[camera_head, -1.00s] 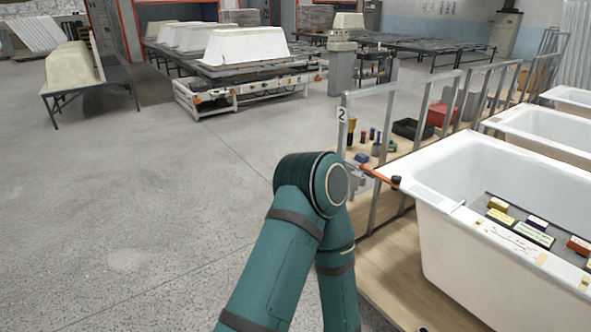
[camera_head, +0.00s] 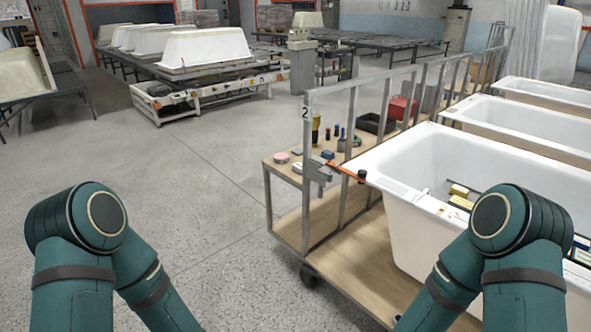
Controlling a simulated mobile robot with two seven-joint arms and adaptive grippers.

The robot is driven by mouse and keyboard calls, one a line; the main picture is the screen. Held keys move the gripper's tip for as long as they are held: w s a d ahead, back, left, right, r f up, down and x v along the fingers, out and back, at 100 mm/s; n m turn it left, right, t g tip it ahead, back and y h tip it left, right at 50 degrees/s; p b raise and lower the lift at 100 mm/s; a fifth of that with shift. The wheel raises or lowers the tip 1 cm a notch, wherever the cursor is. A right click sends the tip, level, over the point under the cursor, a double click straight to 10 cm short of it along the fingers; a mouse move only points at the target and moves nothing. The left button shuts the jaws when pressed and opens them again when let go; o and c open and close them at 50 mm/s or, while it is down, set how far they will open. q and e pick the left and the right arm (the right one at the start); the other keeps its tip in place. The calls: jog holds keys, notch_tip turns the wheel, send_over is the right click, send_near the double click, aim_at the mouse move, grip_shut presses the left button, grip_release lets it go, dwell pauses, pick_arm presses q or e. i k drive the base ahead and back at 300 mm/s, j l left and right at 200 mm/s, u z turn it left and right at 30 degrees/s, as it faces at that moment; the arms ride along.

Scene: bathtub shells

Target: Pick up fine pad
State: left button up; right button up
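Several small coloured blocks lie on a dark board across the near white bathtub (camera_head: 405,208). A yellow block (camera_head: 458,190) and a pale block (camera_head: 461,203) show left of my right arm. More pieces (camera_head: 581,248) show at the right edge, partly cut off. My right arm hides the middle of the board. I cannot tell which piece is the fine pad. Both of my arms show with bent elbows, left and right at the bottom. Both grippers are below the picture and out of view.
A wooden cart (camera_head: 350,275) with a grey rail (camera_head: 350,92) stands left of the near tub. A clamp with an orange bar (camera_head: 342,172) is on its rail. A pink disc (camera_head: 281,157) lies on the cart's shelf. Open grey floor lies to the left.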

aim_at(297, 167)
jog(key=i+j, duration=0.1)
jog(key=i, duration=1.05)
jog(key=i+j, duration=0.75)
jog(key=i+j+z, duration=0.2)
jog(key=z, duration=0.3)
jog(key=i+j+z, duration=0.25)
jog(key=z, duration=0.2)
